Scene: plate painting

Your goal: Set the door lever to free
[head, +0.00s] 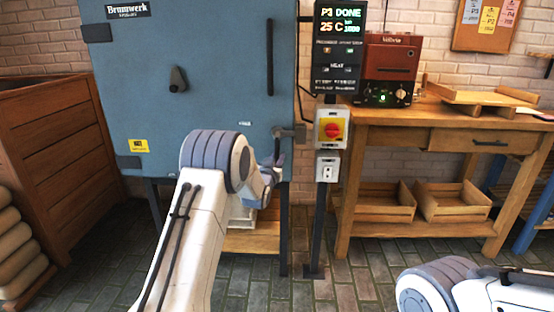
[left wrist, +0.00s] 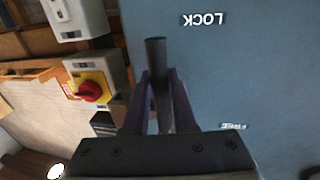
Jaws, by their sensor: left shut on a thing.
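The blue cabinet door (head: 215,60) fills the left and middle of the head view. The dark door lever (left wrist: 156,55) stands between the two fingers of my left gripper (left wrist: 160,95), which is shut on it. In the head view my left gripper (head: 274,168) is at the door's lower right edge, partly hidden by my arm. The lever (head: 278,146) hangs downward there. In the left wrist view, upside down, the LOCK label (left wrist: 202,20) is near the lever's free end, and the FREE label (left wrist: 234,126) is farther back. My right gripper is out of view.
A grey switch box with a red knob on yellow (head: 332,129) is just right of the lever, below a display (head: 340,45). A wooden crate (head: 50,150) is at left.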

